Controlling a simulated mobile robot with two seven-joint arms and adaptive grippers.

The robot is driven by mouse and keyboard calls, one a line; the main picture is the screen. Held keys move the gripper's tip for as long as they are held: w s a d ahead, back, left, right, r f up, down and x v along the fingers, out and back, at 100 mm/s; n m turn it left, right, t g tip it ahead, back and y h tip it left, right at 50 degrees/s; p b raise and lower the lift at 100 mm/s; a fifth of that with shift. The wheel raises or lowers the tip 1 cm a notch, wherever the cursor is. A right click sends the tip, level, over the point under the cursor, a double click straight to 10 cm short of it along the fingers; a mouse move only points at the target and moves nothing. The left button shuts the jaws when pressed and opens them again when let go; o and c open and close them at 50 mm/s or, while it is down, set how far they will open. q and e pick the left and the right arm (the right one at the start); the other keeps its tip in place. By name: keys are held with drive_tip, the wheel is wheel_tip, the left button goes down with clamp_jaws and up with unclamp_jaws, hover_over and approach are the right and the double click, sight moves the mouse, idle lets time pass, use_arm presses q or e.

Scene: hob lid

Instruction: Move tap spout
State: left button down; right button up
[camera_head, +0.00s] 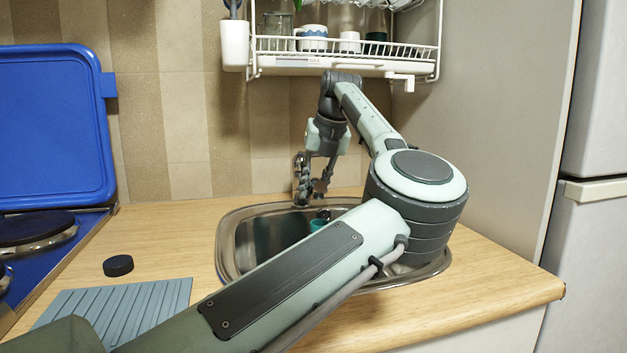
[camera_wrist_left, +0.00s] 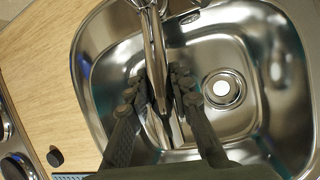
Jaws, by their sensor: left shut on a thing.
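The metal tap spout (camera_wrist_left: 156,50) reaches out over the steel sink in the left wrist view. In the head view the tap (camera_head: 298,170) stands at the back of the sink (camera_head: 228,243), partly hidden by my gripper. My left gripper (camera_head: 313,196) points down over the back of the sink. In the left wrist view its two fingers (camera_wrist_left: 158,85) lie on either side of the spout, shut on it. My left arm hides the front and right of the sink in the head view. My right gripper is not in view.
A white dish rack (camera_head: 335,67) hangs above the tap. A blue hob lid (camera_head: 50,125) stands open at the left. A black round knob-like piece (camera_head: 118,265) and a ridged grey-blue mat (camera_head: 125,308) lie on the counter. A teal item (camera_head: 318,225) shows in the sink.

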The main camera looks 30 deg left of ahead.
use_arm(q)
drive_tip(key=shift+w, duration=0.1)
idle(0.3)
drive_tip(key=c, duration=1.3)
unclamp_jaws()
drive_tip(key=v, duration=0.7)
drive_tip(key=shift+d+r, duration=0.2)
drive_tip(key=shift+r, duration=0.1)
drive_tip(key=shift+f, duration=0.1)
